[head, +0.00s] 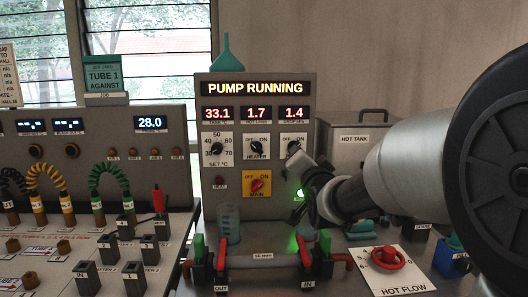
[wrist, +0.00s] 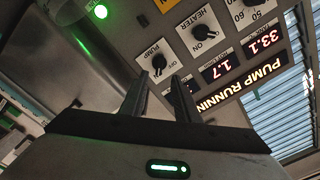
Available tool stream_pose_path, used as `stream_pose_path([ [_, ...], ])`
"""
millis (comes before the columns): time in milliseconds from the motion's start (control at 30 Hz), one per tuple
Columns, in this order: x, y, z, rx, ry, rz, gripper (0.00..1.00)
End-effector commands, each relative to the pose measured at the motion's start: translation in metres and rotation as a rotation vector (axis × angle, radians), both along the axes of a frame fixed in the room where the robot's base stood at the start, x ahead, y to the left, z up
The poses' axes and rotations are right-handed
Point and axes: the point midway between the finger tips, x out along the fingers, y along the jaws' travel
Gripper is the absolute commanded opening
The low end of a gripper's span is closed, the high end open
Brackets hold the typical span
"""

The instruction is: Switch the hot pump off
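My gripper (head: 304,162) reaches the panel from the right. In the wrist view its two fingertips (wrist: 159,78) are apart, with the knob between or just beyond them; contact cannot be told. The sign PUMP RUNNING (head: 255,88) is lit.
The heater knob (head: 257,147) sits left of the pump knob, and the red-on-yellow main switch (head: 257,185) is below. A green lamp (head: 300,194) glows below my gripper. Pipework with red and green valves (head: 262,262) and a red hot flow wheel (head: 388,257) stand in front.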

Motion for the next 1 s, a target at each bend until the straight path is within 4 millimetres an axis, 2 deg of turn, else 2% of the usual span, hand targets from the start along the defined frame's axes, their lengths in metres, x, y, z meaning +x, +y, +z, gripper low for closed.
stream_pose_path([
  [600,0.087,0.0,0.002,0.001,0.005,-0.001,0.29],
  [1000,0.086,0.0,-0.001,-0.001,0.002,-0.001,0.29],
])
